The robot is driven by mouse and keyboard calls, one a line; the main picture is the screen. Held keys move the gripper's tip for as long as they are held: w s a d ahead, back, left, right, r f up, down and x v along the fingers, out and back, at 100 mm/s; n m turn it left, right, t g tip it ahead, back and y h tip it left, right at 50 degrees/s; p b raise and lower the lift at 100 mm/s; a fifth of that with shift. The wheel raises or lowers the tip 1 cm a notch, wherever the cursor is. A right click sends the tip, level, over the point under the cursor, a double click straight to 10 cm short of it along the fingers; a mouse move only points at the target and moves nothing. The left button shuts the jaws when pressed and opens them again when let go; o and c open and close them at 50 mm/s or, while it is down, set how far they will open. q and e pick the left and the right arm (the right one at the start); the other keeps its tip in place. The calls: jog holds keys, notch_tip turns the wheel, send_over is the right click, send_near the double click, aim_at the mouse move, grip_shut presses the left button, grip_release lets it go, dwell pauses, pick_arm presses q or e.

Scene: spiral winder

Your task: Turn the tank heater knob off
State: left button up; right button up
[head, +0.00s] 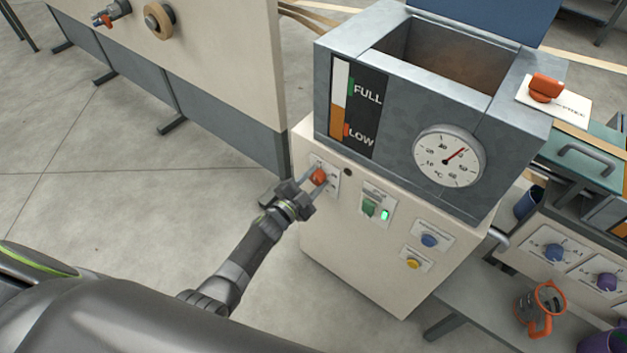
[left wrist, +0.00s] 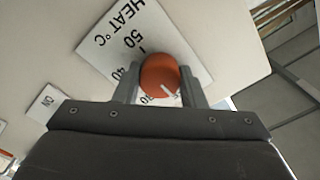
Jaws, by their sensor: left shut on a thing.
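The tank heater knob (head: 318,177) is a small orange-red knob on the cream front of the cabinet, below the level gauge. In the left wrist view the knob (left wrist: 160,77) has a white pointer line and sits on a white plate (left wrist: 150,38) reading "HEAT °C" with numbers such as 50 and 40. My left gripper (head: 309,181) reaches it from the lower left. Its fingers (left wrist: 160,88) are shut on the knob, one on each side. Part of the dial scale is hidden behind the knob and fingers. My right gripper is not in view.
A grey tank (head: 400,100) with a round thermometer (head: 449,157) stands on the cabinet. Right of the knob are a green switch (head: 369,208), a blue button (head: 430,240) and a yellow button (head: 413,263). An orange-handled jug (head: 541,309) stands lower right. The left floor is clear.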

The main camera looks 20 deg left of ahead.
pick_arm(q)
jog(key=o, duration=1)
jog(key=p+v, duration=0.1)
jog(key=v, duration=1.6)
jog(key=shift+s, duration=0.25)
jog(key=shift+a, duration=0.1)
jog(key=s+a+f+n+g+y, duration=0.35)
jog(key=s+f, duration=0.35)
jog(key=f, duration=0.4)
jog(key=s+a+f+n+g+y, duration=0.4)
jog(key=s+f, duration=0.3)
jog(key=f, duration=0.4)
jog(key=s+f+n+g, duration=0.3)
jog(key=s+f+g, duration=0.1)
jog(key=s, duration=0.7)
jog(key=s+f+n+g, duration=0.3)
jog(key=s+f, duration=0.3)
jog(key=s, duration=0.4)
jog(key=shift+s+d+f+g, duration=0.25)
jog(key=shift+s+g, duration=0.1)
jog(key=shift+g, duration=0.3)
